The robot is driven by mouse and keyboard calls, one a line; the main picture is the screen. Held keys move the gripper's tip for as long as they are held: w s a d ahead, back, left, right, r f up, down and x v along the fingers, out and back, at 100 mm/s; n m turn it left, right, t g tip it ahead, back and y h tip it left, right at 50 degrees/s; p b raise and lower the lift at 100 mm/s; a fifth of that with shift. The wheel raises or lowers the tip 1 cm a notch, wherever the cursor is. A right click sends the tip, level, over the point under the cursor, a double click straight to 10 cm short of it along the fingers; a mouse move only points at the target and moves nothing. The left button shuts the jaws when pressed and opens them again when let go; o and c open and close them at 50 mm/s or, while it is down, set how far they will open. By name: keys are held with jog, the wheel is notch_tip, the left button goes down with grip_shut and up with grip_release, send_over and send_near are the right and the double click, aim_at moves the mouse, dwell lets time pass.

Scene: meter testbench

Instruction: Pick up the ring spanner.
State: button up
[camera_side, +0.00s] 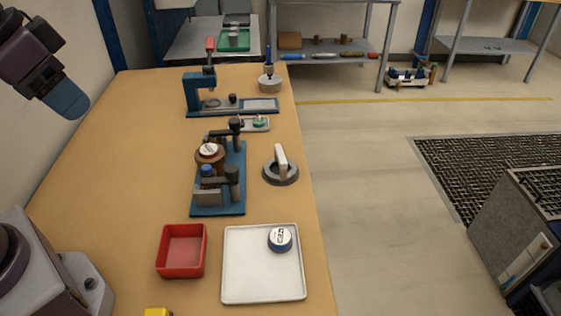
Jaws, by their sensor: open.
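A dark grey ring-like piece with a pale bar across it (281,173) lies near the table's right edge, just right of the blue fixture. It may be the ring spanner, but I cannot tell for sure at this size. No other thing on the table clearly looks like a ring spanner. My gripper (65,98) is at the upper left, a blue end pointing down, high and well apart from that piece. It is open and holds nothing that shows. Its separate fingers are hard to make out.
A blue fixture (233,206) with clamps stands mid-table, a blue press (192,92) behind it. In front are a red bin (181,273) and a white tray (235,287) holding a round meter (280,239). A round holder (269,85) stands at the back. The table's left part is clear.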

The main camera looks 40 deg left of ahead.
jog(key=w+d+f+g, duration=0.2)
jog(key=w+f, duration=0.2)
jog(key=w, duration=0.3)
jog(key=w+d+f+g, duration=0.2)
jog(key=w+f, duration=0.1)
jog(key=w, duration=0.4)
jog(key=n+t+y, duration=0.2)
jog(key=n+y, duration=0.2)
jog(key=n, duration=0.7)
send_near(281, 154)
jog(key=x, duration=0.6)
jog(key=shift+w, duration=0.25)
jog(key=shift+s+x, duration=0.15)
jog(key=shift+x, duration=1.2)
jog(key=shift+s+x, duration=0.1)
jog(key=shift+x, duration=1.3)
jog(key=shift+c, duration=0.2)
grip_shut()
